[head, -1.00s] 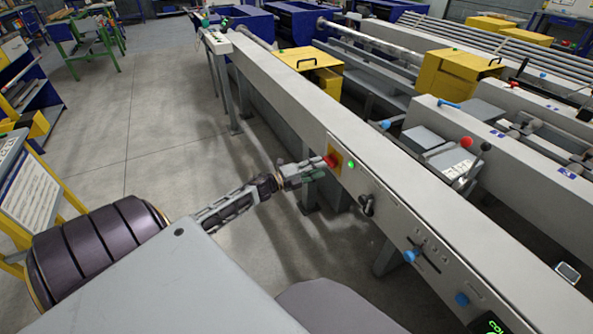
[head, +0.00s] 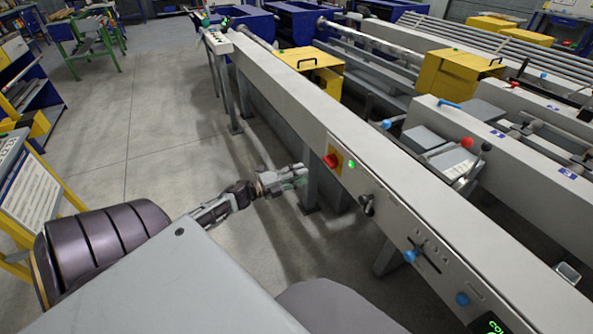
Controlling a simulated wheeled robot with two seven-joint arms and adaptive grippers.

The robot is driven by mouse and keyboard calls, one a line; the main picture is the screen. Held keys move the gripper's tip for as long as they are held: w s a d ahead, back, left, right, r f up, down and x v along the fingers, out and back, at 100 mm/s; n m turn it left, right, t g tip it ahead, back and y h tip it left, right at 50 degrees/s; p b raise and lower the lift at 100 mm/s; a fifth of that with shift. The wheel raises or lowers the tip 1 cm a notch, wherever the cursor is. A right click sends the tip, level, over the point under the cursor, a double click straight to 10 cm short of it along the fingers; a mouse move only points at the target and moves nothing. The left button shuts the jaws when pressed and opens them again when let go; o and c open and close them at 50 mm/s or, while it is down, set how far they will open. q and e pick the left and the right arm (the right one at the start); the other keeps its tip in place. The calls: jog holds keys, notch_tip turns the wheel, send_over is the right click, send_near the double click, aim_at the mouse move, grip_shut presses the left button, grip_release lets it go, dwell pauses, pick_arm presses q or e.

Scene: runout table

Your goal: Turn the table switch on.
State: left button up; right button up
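A red switch knob (head: 331,161) sits on a yellow plate (head: 336,153) on the front face of the long grey runout table (head: 300,108). A small green lamp (head: 351,164) just right of the plate looks lit. My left gripper (head: 298,176) is to the left of the knob and a little lower in the picture, apart from it. It looks empty; its fingers are too small and blended to tell whether they are open or shut. My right gripper is not in view.
Further along the table face are a black handle (head: 367,205), blue knobs (head: 411,256) and a display with green text (head: 489,324). Table legs (head: 311,188) stand below the beam. The floor (head: 160,130) to the left is clear.

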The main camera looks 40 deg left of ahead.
pick_arm(q)
jog(key=shift+s+a, duration=0.15)
jog(key=shift+s, duration=0.2)
jog(key=shift+r, duration=0.15)
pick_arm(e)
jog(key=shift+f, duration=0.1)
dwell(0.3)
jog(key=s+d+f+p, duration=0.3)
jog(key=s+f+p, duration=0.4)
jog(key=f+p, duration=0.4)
pick_arm(q)
notch_tip(320, 180, up, 22)
jog(key=p, duration=1.1)
jog(key=shift+f, duration=0.2)
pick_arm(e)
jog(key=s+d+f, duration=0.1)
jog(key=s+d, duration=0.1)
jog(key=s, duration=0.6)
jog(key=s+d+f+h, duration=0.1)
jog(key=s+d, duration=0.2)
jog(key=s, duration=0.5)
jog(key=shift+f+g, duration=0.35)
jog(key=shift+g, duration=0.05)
